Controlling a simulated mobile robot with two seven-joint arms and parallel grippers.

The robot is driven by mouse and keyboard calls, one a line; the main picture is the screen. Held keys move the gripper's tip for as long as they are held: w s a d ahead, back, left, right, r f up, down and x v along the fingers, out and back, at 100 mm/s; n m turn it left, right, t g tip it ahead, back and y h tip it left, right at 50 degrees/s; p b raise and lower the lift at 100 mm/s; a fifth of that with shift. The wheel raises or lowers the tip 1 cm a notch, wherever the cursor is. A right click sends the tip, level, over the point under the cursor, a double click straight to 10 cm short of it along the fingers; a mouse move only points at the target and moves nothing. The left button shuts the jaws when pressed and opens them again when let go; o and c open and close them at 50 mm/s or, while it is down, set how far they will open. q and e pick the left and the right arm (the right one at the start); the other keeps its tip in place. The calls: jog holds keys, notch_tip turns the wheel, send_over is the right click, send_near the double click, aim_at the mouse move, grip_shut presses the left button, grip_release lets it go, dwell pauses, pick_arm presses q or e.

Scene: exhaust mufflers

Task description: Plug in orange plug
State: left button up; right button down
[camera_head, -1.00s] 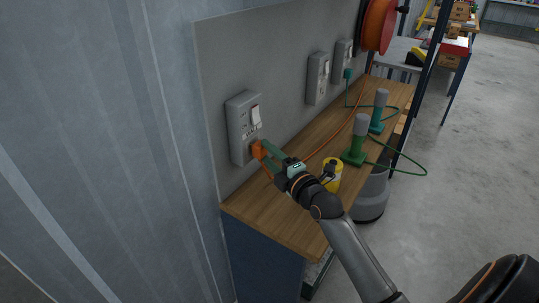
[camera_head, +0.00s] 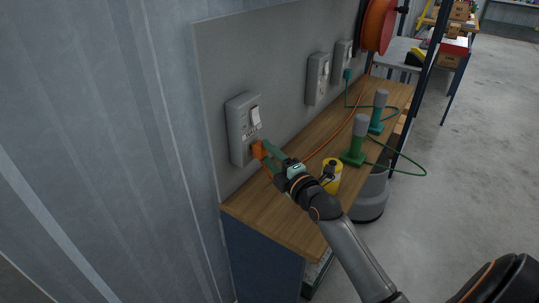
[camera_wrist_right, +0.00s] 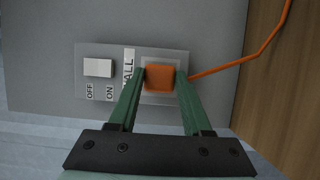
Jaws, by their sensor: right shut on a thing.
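The orange plug (camera_head: 258,150) is at the lower part of the nearest grey wall socket (camera_head: 241,121), over its outlet area. My right gripper (camera_head: 263,151) is shut on the plug, with its green fingers on either side of it. In the right wrist view the plug (camera_wrist_right: 160,78) sits between the two fingertips (camera_wrist_right: 160,76), in front of the pale outlet square. Whether its pins are fully inside is hidden. The orange cord (camera_wrist_right: 236,60) runs off to the right. My left gripper is not in view.
A wooden bench (camera_head: 285,218) runs along the wall panel. On it stand a yellow can-like object (camera_head: 333,180) and two green tools with grey tops (camera_head: 355,150). Two further sockets (camera_head: 317,78) and an orange reel (camera_head: 379,25) are farther back.

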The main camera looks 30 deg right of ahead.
pick_arm(q)
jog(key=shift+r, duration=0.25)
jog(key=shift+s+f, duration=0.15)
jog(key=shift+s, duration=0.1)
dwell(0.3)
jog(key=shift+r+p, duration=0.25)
jog(key=shift+p, duration=0.2)
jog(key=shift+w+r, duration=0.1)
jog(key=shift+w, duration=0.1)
pick_arm(e)
jog(key=shift+w+a, duration=0.1)
jog(key=shift+w, duration=0.05)
jog(key=shift+w+a, duration=0.1)
jog(key=shift+w, duration=0.1)
jog(key=shift+c, duration=1.3)
grip_release()
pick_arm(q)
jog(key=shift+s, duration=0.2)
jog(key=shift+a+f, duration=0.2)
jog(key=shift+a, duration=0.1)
pick_arm(e)
jog(key=s, duration=1.2)
jog(key=shift+s, duration=0.25)
